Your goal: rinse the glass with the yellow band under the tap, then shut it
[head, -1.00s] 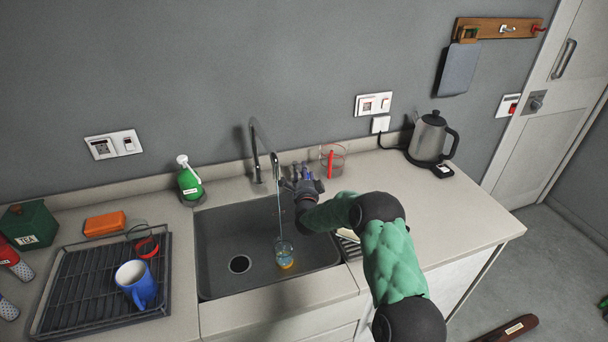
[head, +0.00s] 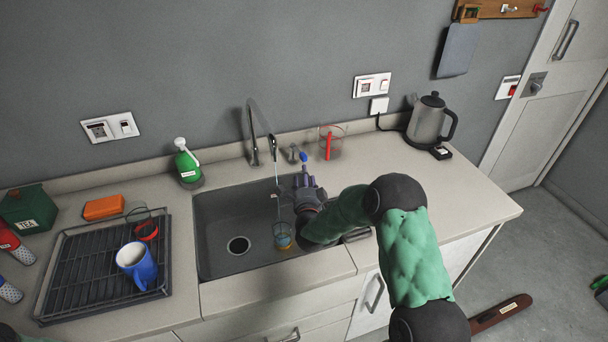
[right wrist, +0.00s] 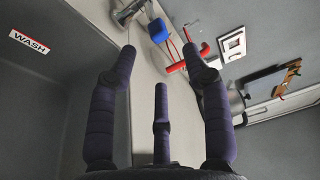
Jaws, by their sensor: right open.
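The glass with the yellow band (head: 283,236) stands upright in the sink (head: 222,215), below the spout. The tap (head: 253,135) stands behind the sink; a thin, broken streak of water shows under its spout. The tap's blue-tipped lever (head: 303,157) stands right of the spout; its blue tip (right wrist: 157,30) also shows in the right wrist view. My right gripper (head: 304,178) is open and empty over the sink's right side, in front of the lever and apart from it. In the right wrist view its fingers (right wrist: 160,66) are spread around nothing. My left gripper is out of view.
A clear jug with a red handle (head: 328,147) stands behind my right gripper. A green bottle (head: 187,163) is behind the sink's left corner. A black rack (head: 75,265) at left holds a blue mug (head: 137,262) and a red-banded glass (head: 146,229). A kettle (head: 427,122) stands at right.

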